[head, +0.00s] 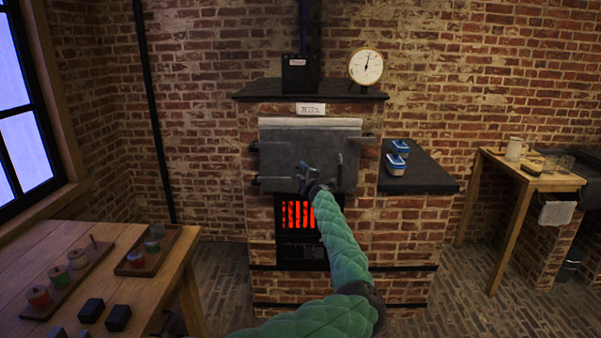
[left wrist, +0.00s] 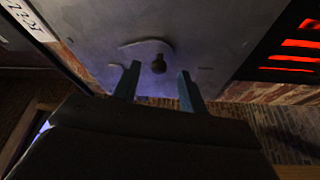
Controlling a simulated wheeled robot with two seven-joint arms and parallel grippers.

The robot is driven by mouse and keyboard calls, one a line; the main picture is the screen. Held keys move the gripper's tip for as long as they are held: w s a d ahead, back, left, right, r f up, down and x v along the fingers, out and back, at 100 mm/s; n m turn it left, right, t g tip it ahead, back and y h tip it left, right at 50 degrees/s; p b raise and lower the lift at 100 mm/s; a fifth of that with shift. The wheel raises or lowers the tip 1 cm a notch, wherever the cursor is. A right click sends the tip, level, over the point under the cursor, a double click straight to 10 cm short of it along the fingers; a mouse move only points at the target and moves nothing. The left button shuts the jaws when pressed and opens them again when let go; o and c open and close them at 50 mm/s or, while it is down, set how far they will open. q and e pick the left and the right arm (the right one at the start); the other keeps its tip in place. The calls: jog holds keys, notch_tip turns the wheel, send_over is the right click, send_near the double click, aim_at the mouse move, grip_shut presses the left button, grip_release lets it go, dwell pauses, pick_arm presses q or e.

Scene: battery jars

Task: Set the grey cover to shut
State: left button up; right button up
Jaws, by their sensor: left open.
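The grey cover (head: 285,150) is a flat metal plate on the front of the brick stove, above the glowing grate; a pale strip runs along its top. I cannot tell whether it is fully shut. A small upright handle (head: 340,165) shows on its right part. My left gripper (head: 304,170) is in front of the cover's lower middle, open and empty. In the left wrist view, the open fingers (left wrist: 157,88) point at the grey cover (left wrist: 200,35), with a dark knob (left wrist: 158,64) beyond and between their tips. My right gripper is not in view.
Red bars glow in the grate (head: 298,214) just below. A clock (head: 366,67) stands on the top ledge. A wooden table (head: 150,255) with jars in trays is at the left.

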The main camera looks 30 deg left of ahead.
pick_arm(q)
jog(key=shift+b+v, duration=0.4)
jog(key=shift+v, duration=2.5)
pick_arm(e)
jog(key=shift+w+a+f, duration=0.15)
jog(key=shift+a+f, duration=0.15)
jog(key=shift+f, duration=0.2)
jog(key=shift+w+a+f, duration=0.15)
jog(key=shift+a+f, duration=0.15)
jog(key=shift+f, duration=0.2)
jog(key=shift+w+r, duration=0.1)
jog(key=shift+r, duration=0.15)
pick_arm(q)
jog(key=shift+w, duration=0.1)
